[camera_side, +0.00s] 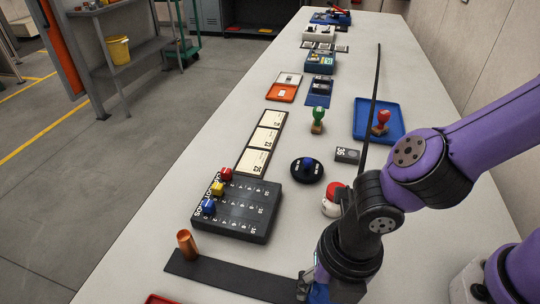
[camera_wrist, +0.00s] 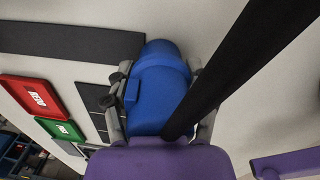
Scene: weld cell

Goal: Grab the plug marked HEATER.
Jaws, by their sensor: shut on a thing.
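A blue plug (camera_wrist: 160,88) fills the middle of the wrist view, between the two grey fingers of my gripper (camera_wrist: 156,85). The fingers press on its two sides, and no marking can be read on it. In the side view my gripper (camera_side: 308,284) is low at the bottom edge of the picture, and a bit of the blue plug (camera_side: 319,294) shows beside it. Most of the plug is hidden there by the gripper and cut off by the frame. No HEATER label is legible in either view.
A black strip (camera_side: 225,277) with a copper cylinder (camera_side: 187,243) lies left of my gripper. A dark panel with coloured knobs (camera_side: 238,212) stands behind it. Red (camera_wrist: 38,97) and green (camera_wrist: 64,130) labelled pieces lie left in the wrist view. A long dark bar (camera_wrist: 245,60) crosses there.

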